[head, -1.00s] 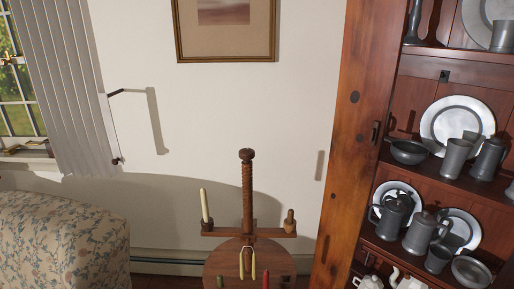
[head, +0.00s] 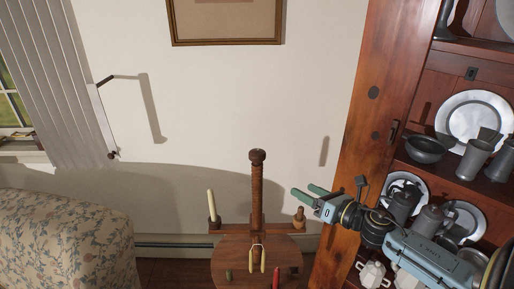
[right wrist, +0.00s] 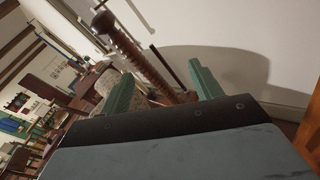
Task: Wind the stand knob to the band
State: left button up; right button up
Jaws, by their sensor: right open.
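A wooden candle stand with a threaded post (head: 257,195) stands near the wall; the post has a rounded knob (head: 257,156) on top. Its crossbar (head: 236,229) bears a cream candle (head: 211,204) at the left and a small turned wooden piece (head: 299,216) at the right. I cannot make out a band clearly. My right gripper (head: 303,189) is open and empty, right of the post and above the crossbar's right end. In the right wrist view the post (right wrist: 140,52) shows beyond and between the open fingers (right wrist: 164,68). My left gripper is out of view.
Two pale candles (head: 257,259) hang below the crossbar over a round wooden top (head: 232,253). A floral sofa (head: 65,240) is at the left. A wooden cabinet (head: 352,130) with pewter plates and mugs stands at the right, close behind my right arm.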

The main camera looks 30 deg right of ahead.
aim_at(264, 158)
jog(key=a+r+n+y, duration=0.35)
jog(key=r+n, duration=0.25)
jog(key=r, duration=0.2)
jog(key=shift+h, duration=0.25)
jog(key=p+x, duration=0.1)
jog(key=x, duration=0.3)
jog(key=p+x, duration=0.1)
jog(key=x, duration=0.3)
jog(key=p+x, duration=0.1)
jog(key=x, duration=0.3)
jog(key=shift+w+a+r, duration=0.2)
jog(key=shift+a+r, duration=0.05)
jog(key=shift+r, duration=0.15)
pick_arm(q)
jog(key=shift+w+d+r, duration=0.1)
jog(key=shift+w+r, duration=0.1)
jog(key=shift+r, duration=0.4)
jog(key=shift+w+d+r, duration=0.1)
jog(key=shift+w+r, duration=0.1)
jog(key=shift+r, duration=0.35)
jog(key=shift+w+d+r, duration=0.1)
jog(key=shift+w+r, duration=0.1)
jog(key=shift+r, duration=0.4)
pick_arm(e)
jog(key=shift+w+a, duration=0.2)
jog(key=shift+w, duration=0.35)
jog(key=c, duration=1)
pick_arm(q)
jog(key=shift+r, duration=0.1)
